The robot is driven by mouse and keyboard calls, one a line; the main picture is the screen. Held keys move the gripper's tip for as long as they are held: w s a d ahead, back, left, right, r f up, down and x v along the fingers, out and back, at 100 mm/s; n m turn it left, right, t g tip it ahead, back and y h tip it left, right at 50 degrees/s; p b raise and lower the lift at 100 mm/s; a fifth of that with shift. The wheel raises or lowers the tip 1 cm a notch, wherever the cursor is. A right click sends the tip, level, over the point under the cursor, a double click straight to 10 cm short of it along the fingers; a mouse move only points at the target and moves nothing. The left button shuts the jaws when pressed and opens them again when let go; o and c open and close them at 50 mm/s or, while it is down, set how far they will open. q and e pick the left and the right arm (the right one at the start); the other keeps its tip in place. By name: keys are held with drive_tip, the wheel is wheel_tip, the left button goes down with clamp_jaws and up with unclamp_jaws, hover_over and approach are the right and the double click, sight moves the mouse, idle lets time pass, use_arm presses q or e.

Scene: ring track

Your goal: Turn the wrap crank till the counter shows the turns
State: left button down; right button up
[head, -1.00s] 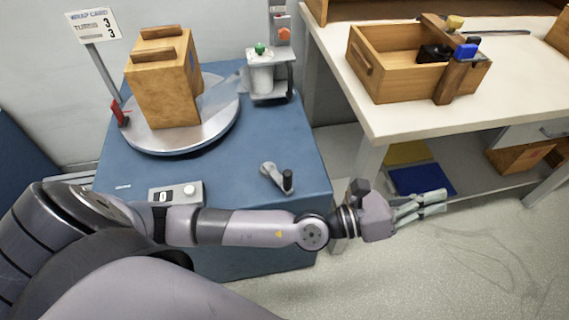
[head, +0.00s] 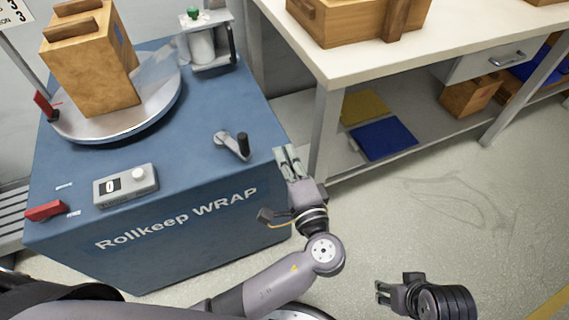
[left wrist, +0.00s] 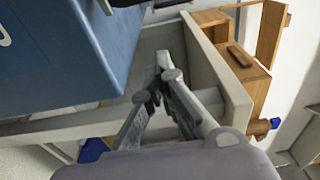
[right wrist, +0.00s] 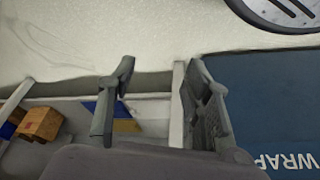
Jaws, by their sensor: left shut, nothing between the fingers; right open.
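The wrap crank (head: 231,146), a grey arm with a black upright knob, sits on the blue machine top near its right edge. The counter (head: 126,186) at the front left of the top shows 0. My left gripper (head: 287,155) is shut and empty, just right of the crank and apart from it, by the machine's right edge. It also shows in the left wrist view (left wrist: 163,65). My right gripper (head: 380,292) is open and empty, low over the floor; its fingers show in the right wrist view (right wrist: 160,75). The wrap card (head: 14,12) is cut off at the top left.
A wooden crate (head: 90,62) stands on the round turntable (head: 125,125), with a film roll post (head: 205,45) behind. Red parts (head: 45,210) lie at the left. A white bench (head: 345,62) holding a wooden box (head: 340,22) stands at the right. The floor in front is clear.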

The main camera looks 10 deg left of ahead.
use_arm(q)
drive_tip(key=x, duration=0.6)
drive_tip(key=s+a, duration=0.2)
drive_tip(key=s, duration=0.1)
drive_tip(key=shift+a, duration=0.3)
use_arm(e)
drive_tip(key=shift+v, duration=0.75)
use_arm(q)
drive_tip(key=shift+s, duration=0.1)
use_arm(e)
drive_tip(key=shift+r, duration=0.1)
